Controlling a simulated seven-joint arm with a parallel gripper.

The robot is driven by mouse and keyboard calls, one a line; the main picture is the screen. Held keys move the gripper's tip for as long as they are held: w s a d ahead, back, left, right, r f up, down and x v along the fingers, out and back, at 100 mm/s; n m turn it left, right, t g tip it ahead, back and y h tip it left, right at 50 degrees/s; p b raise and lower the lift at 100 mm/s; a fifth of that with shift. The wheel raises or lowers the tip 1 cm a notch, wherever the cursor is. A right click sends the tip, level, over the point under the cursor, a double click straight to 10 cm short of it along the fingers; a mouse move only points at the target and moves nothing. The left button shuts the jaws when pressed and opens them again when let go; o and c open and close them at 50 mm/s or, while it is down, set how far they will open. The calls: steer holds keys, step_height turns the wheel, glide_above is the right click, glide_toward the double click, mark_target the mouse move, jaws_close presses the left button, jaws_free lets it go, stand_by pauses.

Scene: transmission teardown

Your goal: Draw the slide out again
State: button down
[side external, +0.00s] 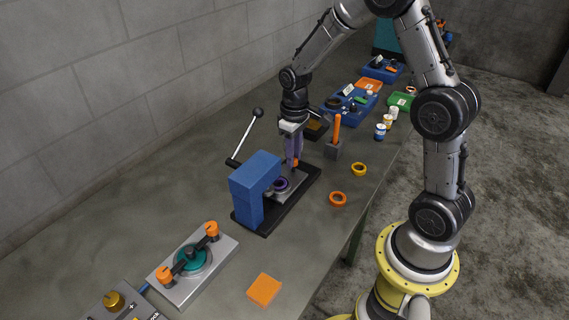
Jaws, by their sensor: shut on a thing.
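A blue press frame (256,187) stands on a black base plate (307,187) on the bench, with a black-knobbed lever (245,135) at its back left. A light grey slide (296,187) lies on the base, running under the blue frame's overhang. A dark purple round part (281,184) sits on the slide beside the overhang. My gripper (294,162) points down at the slide's far right end. It is shut on a small orange part there, which looks like the slide's handle. The fingers hide most of this grip.
An orange-handled tool in a grey block (333,151) stands right of my gripper. Yellow (359,169) and orange (338,199) rings lie near the bench edge. A grey fixture with orange knobs (192,266) and an orange square (264,290) are in front. Blue trays (352,107) stand behind.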

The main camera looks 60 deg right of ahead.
steer(key=d, duration=0.7)
steer(key=shift+r, duration=0.1)
steer(key=shift+d, duration=0.1)
steer(key=c, duration=0.7)
jaws_free()
steer(key=shift+o, duration=0.2)
step_height(320, 180, up, 14)
